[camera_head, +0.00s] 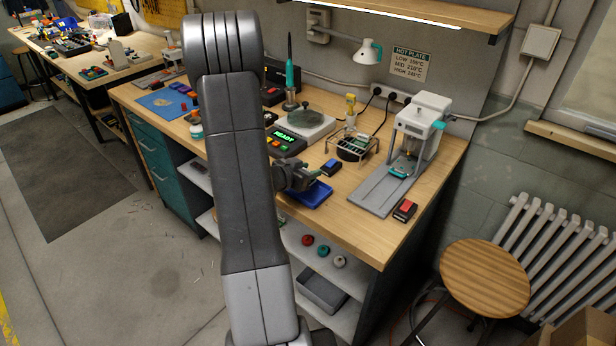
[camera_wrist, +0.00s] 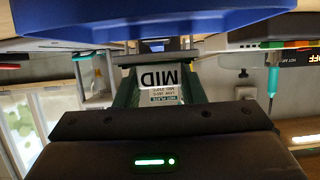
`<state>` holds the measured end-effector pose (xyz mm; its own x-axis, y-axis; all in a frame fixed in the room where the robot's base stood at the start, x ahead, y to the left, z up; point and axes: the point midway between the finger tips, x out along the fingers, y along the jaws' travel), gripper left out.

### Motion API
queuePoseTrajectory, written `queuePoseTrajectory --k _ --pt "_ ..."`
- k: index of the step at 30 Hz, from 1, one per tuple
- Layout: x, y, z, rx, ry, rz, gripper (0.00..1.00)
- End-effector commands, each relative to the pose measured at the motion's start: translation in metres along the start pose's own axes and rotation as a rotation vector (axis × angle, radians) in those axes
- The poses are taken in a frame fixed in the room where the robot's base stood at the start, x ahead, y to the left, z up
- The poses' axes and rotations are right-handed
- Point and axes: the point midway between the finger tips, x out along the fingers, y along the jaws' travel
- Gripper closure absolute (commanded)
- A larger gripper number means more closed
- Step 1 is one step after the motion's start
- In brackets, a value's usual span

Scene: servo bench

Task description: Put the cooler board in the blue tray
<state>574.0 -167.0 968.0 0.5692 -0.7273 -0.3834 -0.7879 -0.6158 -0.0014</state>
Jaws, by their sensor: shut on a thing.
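My gripper (camera_head: 306,178) is over the blue tray (camera_head: 318,194) at the front edge of the bench. It is shut on a green board, whose white label (camera_wrist: 160,78) reads MID upside down in the wrist view. I cannot tell from the label alone whether this is the cooler board. The tray (camera_wrist: 150,20) spans the top of the wrist view, close to the held board. My arm and gripper hide part of the tray in the head view, and I cannot tell whether the board touches it.
A small blue-and-black block (camera_head: 332,168) lies just behind the tray. A wire rack (camera_head: 355,148) with boards stands behind, and a white press (camera_head: 420,125) on a grey base to the right. The READY hot plate (camera_head: 288,141) is behind left. A red-and-black block (camera_head: 404,210) lies front right.

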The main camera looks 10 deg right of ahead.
Motion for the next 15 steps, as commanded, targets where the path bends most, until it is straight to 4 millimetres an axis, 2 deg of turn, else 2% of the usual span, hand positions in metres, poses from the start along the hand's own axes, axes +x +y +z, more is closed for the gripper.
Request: queuePoseTrajectory --k 1,5,15 --pt "0.003 0.000 0.008 -0.003 -0.002 0.001 0.86" --pt "0.007 0.000 0.017 -0.002 -0.001 -0.001 0.86" --pt "0.008 0.000 0.020 0.001 0.000 -0.001 0.86"
